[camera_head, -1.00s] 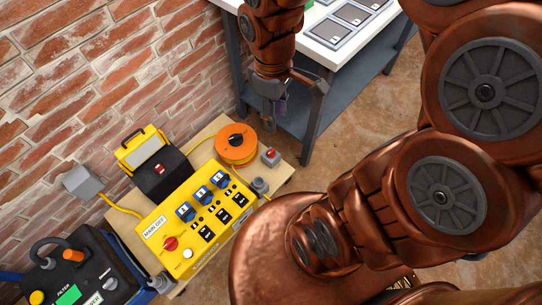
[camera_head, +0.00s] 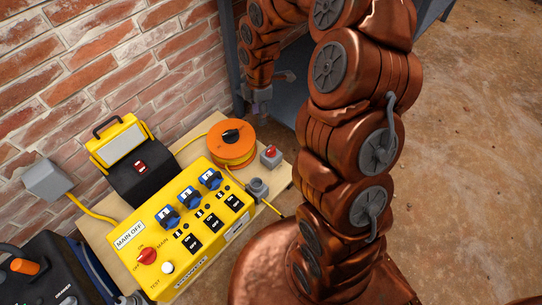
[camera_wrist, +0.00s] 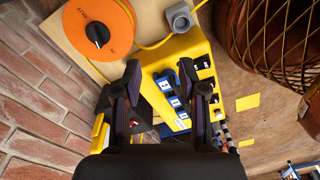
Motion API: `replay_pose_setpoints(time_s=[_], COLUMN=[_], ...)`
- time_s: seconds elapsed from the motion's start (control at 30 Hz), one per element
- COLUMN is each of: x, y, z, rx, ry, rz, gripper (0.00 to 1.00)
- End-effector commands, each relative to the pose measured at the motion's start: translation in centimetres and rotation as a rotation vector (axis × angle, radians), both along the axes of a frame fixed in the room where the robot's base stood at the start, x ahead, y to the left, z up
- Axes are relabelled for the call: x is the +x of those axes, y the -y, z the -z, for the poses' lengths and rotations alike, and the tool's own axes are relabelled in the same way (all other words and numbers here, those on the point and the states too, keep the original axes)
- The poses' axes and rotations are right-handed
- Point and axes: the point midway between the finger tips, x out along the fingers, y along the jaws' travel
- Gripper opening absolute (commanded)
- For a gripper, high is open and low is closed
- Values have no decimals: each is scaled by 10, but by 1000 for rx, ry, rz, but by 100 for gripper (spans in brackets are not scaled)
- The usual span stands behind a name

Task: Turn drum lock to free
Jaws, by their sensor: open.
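The orange cable drum (camera_head: 232,153) lies flat on the wooden board, with a black knob (camera_head: 231,136) on its top face. In the wrist view the drum (camera_wrist: 72,25) is at the upper left. Its knob (camera_wrist: 97,34) has a white pointer mark, and dark lettering beside it is too small to read surely. My gripper (camera_head: 266,92) hangs above and behind the drum in the head view, apart from it. In the wrist view my gripper (camera_wrist: 160,70) has its two fingers spread and empty, with the knob up and left of them.
A yellow power box (camera_head: 175,228) with blue sockets, switches and a red knob stands in front of the drum. A black and yellow lamp unit (camera_head: 122,147) is to its left. A grey box with a red button (camera_head: 271,156) sits right of the drum. A brick wall (camera_head: 60,90) runs behind.

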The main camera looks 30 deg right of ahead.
Motion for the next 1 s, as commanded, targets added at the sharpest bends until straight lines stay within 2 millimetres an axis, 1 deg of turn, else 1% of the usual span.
replay_pose_setpoints(time_s=[0.03,0.07,0.1,0.17,0.3,0.43,0.5,0.6,0.87,1.0], x=[7,11,16,24,36,46,49,51,52,51], y=[5,7,12,19,34,49,55,61,65,65], z=[33,45,62,87,145,185,201,215,230,245], rx=[1,1,0,-4,-11,-25,-30,-35,-39,-38], ry=[1,6,10,15,19,29,31,33,32,29], rz=[-34,-57,-88,-135,-240,-321,-353,-384,-407,-406], gripper=[42,42,42,42,42,42,42,42,42,42])
